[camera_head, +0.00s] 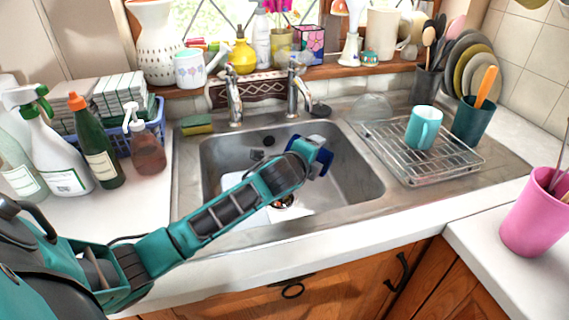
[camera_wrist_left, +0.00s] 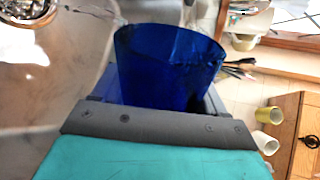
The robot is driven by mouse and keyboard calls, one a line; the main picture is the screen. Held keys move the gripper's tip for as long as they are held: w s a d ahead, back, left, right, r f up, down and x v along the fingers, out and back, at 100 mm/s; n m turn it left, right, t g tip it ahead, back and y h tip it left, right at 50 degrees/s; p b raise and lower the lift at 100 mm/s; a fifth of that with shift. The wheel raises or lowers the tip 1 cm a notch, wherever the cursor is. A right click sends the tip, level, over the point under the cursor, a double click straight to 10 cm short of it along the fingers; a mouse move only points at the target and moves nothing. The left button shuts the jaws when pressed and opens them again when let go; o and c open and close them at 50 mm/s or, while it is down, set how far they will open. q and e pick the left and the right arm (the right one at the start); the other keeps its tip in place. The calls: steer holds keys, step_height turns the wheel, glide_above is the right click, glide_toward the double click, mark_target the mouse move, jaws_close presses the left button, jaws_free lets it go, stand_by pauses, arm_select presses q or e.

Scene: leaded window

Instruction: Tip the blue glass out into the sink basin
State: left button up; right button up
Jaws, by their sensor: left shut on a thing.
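The blue glass (camera_head: 324,157) shows as a dark blue piece at the end of my left arm, above the right part of the steel sink basin (camera_head: 357,183). My left gripper (camera_head: 310,150) is shut on it, and the wrist hides much of the glass in the head view. In the left wrist view the blue glass (camera_wrist_left: 165,62) is large and near the gripper (camera_wrist_left: 160,95), with its wide rim toward the top. The basin (camera_wrist_left: 65,95) lies to its left there. I cannot tell what is in the glass. My right gripper is not in view.
Two taps (camera_head: 298,90) stand behind the basin. A wire rack (camera_head: 440,165) with a turquoise mug (camera_head: 423,127) is on the right drainer. Bottles (camera_head: 95,145) stand at the left, and a pink cup (camera_head: 535,225) at the right.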

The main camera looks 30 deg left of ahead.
mark_target(329, 164)
arm_select(q)
steer(key=shift+a+r+n+h, duration=0.3)
steer(key=shift+r+n+h, duration=0.25)
steer(key=shift+n, duration=0.25)
stand_by(0.9)
steer(key=shift+a+r+n+h, duration=0.2)
steer(key=shift+r+n+h, duration=0.15)
steer(key=shift+n, duration=0.05)
steer(key=shift+d+f+m+y, duration=0.5)
steer(key=shift+f+m+y, duration=0.2)
steer(key=shift+m, duration=0.1)
steer(key=shift+f+m+y, duration=0.2)
steer(key=shift+m+y, duration=0.2)
steer(key=shift+m, duration=0.1)
